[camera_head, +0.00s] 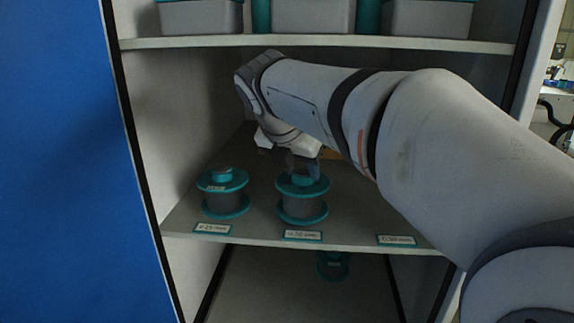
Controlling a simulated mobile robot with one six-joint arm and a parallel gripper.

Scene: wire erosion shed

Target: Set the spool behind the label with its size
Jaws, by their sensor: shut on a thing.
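My gripper (302,168) reaches in from the right and is shut on the upper part of the middle teal-and-grey spool (302,207). This spool is upright, just behind the middle label (302,235); I cannot tell whether its base touches the shelf. Another upright spool (225,202) stands to its left, behind the left label (212,228). The right label (397,240) has no spool visible close behind it, though my arm hides part of that area. The left label seems to read 0.25 mm; the other labels and any size mark on the held spool are too small to read surely.
The spools' shelf (255,240) lies between the cabinet's side walls. An upper shelf (320,43) with grey boxes (312,15) is close above my arm. Another spool (332,265) shows on the level below. A blue panel (70,160) stands at left.

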